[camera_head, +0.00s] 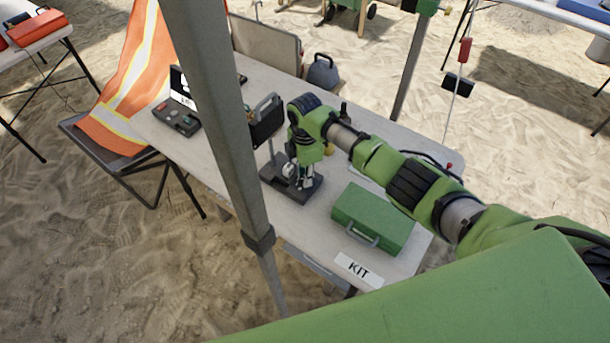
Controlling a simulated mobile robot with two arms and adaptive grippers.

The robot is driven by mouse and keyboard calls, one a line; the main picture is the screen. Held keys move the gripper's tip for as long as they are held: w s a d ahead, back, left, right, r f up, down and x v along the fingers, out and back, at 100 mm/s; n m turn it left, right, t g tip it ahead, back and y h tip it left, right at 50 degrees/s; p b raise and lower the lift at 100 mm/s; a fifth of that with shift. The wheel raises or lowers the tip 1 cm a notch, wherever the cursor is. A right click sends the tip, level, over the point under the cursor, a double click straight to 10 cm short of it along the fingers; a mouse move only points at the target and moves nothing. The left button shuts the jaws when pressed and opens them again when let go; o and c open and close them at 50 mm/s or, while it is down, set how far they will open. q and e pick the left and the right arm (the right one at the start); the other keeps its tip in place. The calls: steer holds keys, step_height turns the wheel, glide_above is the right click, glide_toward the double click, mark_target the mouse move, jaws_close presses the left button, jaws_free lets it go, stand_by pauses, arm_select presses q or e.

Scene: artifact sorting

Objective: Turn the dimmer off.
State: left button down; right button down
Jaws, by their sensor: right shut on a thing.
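A dark lamp-like device stands on the table, with a flat base (274,185), a thin upright post and a black panel head (266,122). A small pale knob (289,171) shows on the base; it looks like the dimmer. My right gripper (297,184) points down over the base and is shut on the knob. The fingers partly hide the knob, so its turned position cannot be read. My left gripper is out of view.
A green case (368,220) and a KIT label (359,269) are at the table's near right. A grey tent pole (216,110) stands in front of the table. A control box (176,118) with a small screen is left of the pole. An orange vest (127,85) hangs on a chair.

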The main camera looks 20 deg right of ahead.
steer(key=n+b, duration=0.1)
steer(key=n, duration=0.3)
steer(key=shift+n, duration=0.3)
steer(key=shift+n+b, duration=0.35)
steer(key=shift+n, duration=1.65)
steer(key=c, duration=1.8)
jaws_free()
steer(key=shift+c, duration=0.2)
step_height(320, 180, up, 12)
